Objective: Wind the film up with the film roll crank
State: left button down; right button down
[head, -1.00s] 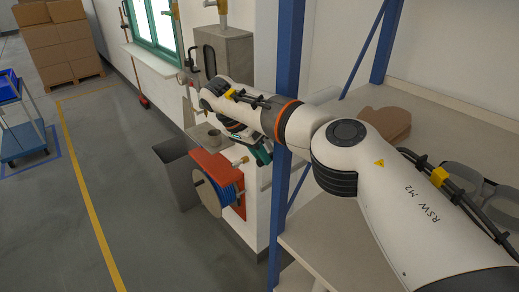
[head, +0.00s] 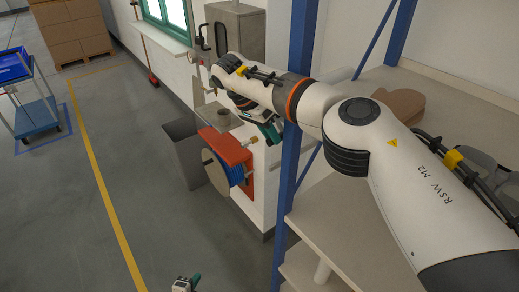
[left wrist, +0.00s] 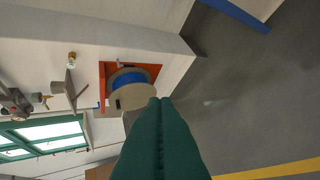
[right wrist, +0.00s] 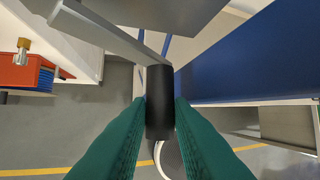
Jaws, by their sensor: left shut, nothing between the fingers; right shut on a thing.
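My right gripper (right wrist: 160,112) is shut on a black cylindrical handle (right wrist: 160,90), one green finger on each side. A grey bar (right wrist: 110,32) runs from the handle's top toward the upper left; the two look like the crank. In the head view my right gripper (head: 271,134) shows only in part beside the blue post, and the crank is hidden. My left gripper (left wrist: 160,103) is shut and empty, its green fingers together. I cannot make out the film roll.
A blue hose reel (head: 234,171) on a red bracket (head: 223,147) hangs on the wall beside a grey bin (head: 184,147). A blue shelf post (head: 300,90) stands close to my right arm. A cart (head: 35,115) stands on the left; the floor between is clear.

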jog(key=shift+r, duration=0.1)
pick_arm(q)
jog(key=w+d+r+m+t+h, duration=0.1)
jog(key=w+d+r+m+h, duration=0.3)
jog(key=r+m, duration=0.45)
jog(key=w+d+r+m+h, duration=0.25)
jog(key=w+r+m, duration=0.35)
jog(key=r, duration=0.4)
jog(key=w+d+r+m+t+h, duration=0.15)
jog(key=w+r+m+h, duration=0.25)
jog(key=r+m, duration=0.5)
pick_arm(e)
jog(key=shift+w, duration=0.1)
pick_arm(q)
jog(key=w+d+r+m+g+h, duration=0.2)
jog(key=d+r+m+g+h, duration=0.1)
jog(key=d+r+m, duration=0.7)
jog(key=shift+w+d+r+g+h, duration=0.4)
jog(key=shift+d+r+g, duration=0.25)
jog(key=shift+d+r, duration=1.3)
jog(key=shift+a+r, duration=0.1)
